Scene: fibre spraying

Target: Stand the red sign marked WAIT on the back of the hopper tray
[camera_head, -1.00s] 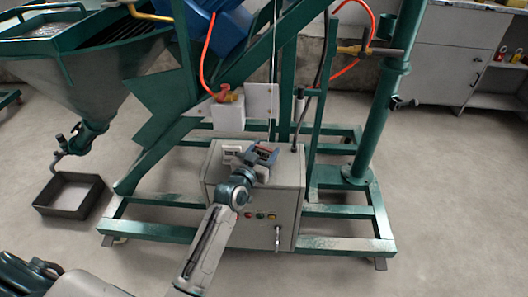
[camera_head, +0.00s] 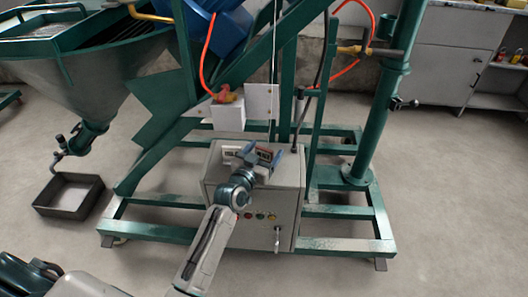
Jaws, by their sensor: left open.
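Small sign plates stand on top of the grey control box (camera_head: 265,205). The hopper tray (camera_head: 45,47) is at the upper left, above the green funnel. My right gripper is out of view.
A green frame (camera_head: 160,232) surrounds the box, with a slanted beam and a post (camera_head: 377,120) to the right. A white block (camera_head: 228,117) is behind the box. A dark open bin (camera_head: 70,208) lies on the floor left. Orange hoses hang above.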

